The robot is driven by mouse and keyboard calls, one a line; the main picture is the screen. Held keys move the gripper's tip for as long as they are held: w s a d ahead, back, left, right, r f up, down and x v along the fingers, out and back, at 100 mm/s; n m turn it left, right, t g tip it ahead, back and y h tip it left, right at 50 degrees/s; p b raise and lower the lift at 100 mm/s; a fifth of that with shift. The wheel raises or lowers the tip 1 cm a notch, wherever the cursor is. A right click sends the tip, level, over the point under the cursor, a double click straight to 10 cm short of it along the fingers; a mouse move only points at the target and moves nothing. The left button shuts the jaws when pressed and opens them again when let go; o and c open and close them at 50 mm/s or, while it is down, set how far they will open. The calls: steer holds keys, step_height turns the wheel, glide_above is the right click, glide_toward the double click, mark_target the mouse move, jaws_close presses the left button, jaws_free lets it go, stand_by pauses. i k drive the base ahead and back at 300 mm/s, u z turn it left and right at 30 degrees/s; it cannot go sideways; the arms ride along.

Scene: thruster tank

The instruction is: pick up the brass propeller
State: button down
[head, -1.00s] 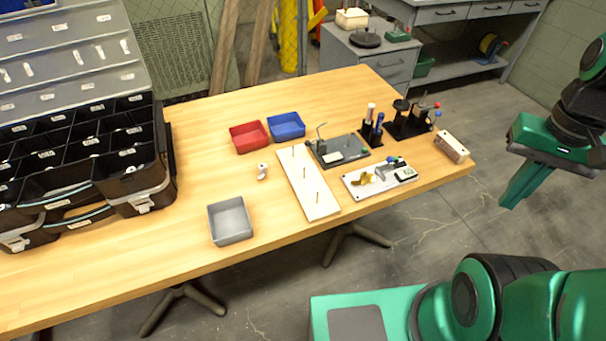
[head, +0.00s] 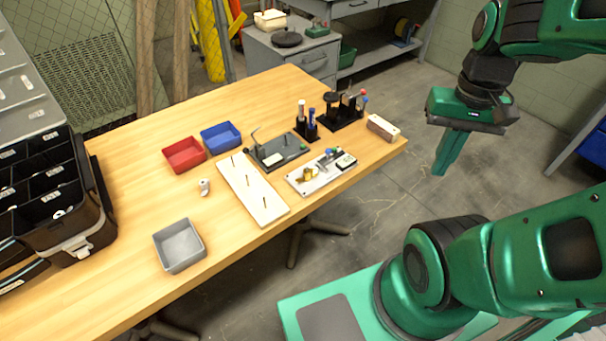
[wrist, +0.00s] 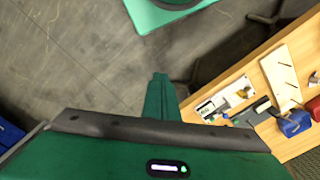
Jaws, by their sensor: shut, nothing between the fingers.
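A small brass-coloured piece, which looks like the brass propeller (head: 306,174), sits on the white fixture plate (head: 318,184) near the table's right front edge. My gripper (head: 440,172) points down over the floor, off the table's right end, well apart from the plate. Its fingers are together and empty. The fingers also show in the wrist view (wrist: 160,78).
A white board with pegs (head: 268,212), a dark fixture (head: 270,152), a tool stand (head: 343,112) and a wooden block (head: 383,127) surround the plate. Red (head: 184,155), blue (head: 220,137) and grey (head: 179,246) bins and a black organizer (head: 60,190) stand farther left.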

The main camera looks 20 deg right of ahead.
mark_target(312, 172)
steer(key=z, duration=0.95)
steer(key=k, duration=1.35)
steer(key=u, duration=1.4)
steer(key=i, duration=1)
steer(key=z, duration=0.05)
